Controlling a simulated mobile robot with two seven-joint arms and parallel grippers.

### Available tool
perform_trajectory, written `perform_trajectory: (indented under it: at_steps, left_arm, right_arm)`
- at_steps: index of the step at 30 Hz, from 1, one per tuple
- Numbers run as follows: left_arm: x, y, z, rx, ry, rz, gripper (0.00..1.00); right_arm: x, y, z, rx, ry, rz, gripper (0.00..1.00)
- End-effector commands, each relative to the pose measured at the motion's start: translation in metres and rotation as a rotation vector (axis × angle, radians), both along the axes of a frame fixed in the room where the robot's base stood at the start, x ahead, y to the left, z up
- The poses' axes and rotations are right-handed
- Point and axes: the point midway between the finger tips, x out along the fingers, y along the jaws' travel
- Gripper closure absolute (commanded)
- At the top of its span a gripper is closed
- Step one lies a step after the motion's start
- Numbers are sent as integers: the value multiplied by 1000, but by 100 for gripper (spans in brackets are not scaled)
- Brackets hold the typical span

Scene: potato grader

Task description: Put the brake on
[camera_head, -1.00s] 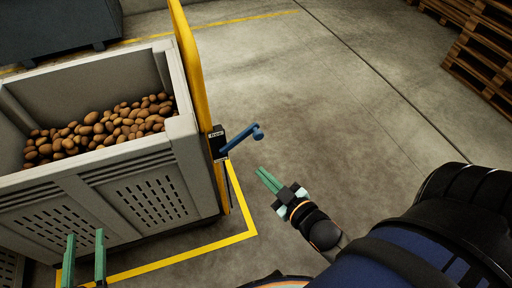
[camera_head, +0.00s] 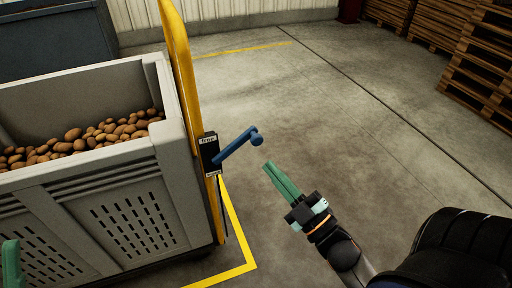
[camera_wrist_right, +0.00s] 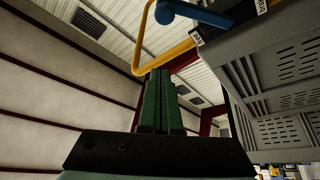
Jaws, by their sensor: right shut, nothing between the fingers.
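The blue brake lever (camera_head: 236,147) sticks out from a black plate (camera_head: 210,154) on the yellow upright of the potato crate. It slants up and to the right, ending in a round knob. The plate's upper label reads "free"; its lower label is too small to read. My right gripper (camera_head: 268,164) is shut and empty, its green fingers just below and right of the knob, apart from it. In the right wrist view, the shut fingers (camera_wrist_right: 158,75) stand below the blue lever (camera_wrist_right: 195,12). Only a green part of my left gripper (camera_head: 10,262) shows at the left edge.
The grey crate (camera_head: 120,185) full of potatoes (camera_head: 75,140) stands at left, with the yellow upright (camera_head: 183,70) at its corner. Yellow floor lines (camera_head: 238,232) run beside it. Wooden pallets (camera_head: 480,70) are stacked at the far right. The floor right of the lever is clear.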

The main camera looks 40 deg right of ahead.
Motion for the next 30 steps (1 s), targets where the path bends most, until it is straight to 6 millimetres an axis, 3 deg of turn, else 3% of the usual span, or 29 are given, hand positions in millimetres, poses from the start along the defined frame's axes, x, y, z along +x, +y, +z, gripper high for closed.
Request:
perform_trajectory:
  at_steps: [7,11,26,30]
  left_arm:
    - [0,0,0,0,2,0,50]
    - [1,0,-1,-1,4,0,50]
    - [1,0,-5,-5,8,-3,50]
    - [1,0,-18,-14,15,-10,50]
  right_arm:
    - [3,0,1,2,0,1,100]
    - [14,2,5,3,-3,2,100]
    - [96,10,35,1,-2,1,100]
    - [94,-6,12,2,5,-1,100]
